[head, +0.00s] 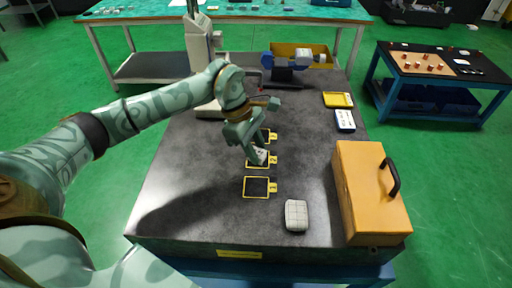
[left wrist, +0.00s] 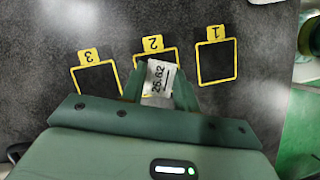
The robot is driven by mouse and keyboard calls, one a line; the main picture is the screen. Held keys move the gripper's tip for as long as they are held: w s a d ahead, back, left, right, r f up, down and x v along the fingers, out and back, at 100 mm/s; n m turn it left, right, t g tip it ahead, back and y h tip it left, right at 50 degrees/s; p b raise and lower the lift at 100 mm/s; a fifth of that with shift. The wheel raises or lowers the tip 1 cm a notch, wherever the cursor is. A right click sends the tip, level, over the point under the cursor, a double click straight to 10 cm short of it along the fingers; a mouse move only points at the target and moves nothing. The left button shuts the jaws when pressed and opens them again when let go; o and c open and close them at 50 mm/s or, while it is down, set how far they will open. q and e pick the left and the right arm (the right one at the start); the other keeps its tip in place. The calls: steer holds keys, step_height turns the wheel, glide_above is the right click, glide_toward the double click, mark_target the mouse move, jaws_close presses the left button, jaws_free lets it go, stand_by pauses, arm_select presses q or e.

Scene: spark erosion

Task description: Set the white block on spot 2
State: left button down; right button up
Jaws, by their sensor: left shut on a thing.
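The white block (left wrist: 158,78) carries a label reading 26.62. My left gripper (head: 257,152) is shut on it; the gripper also shows in the left wrist view (left wrist: 157,92). The white block shows small between the fingertips in the head view (head: 261,157). It is over spot 2 (head: 248,166), the middle of three yellow-outlined squares, and hides part of it. The number tag 2 (left wrist: 152,43) stays visible. I cannot tell whether the block touches the table. My right gripper is not in view.
Spot 1 (head: 256,196) is empty on the near side; spot 3 (left wrist: 97,78) lies on the far side. A white rounded pad (head: 297,215) and an orange case (head: 367,200) stand at the near right of the dark table (head: 180,200). A grey machine column (head: 199,45) stands behind.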

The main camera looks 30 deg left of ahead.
arm_select(q)
steer(key=c, duration=1.1)
jaws_free()
steer(key=shift+f, duration=0.1)
steer(key=shift+o, duration=0.2)
steer(key=shift+a+r, duration=0.1)
steer(key=shift+r, duration=0.25)
steer(key=p+v, duration=0.1)
steer(key=v, duration=1)
steer(key=shift+r+p, duration=0.25)
steer(key=shift+p, duration=0.1)
steer(key=shift+a, duration=0.15)
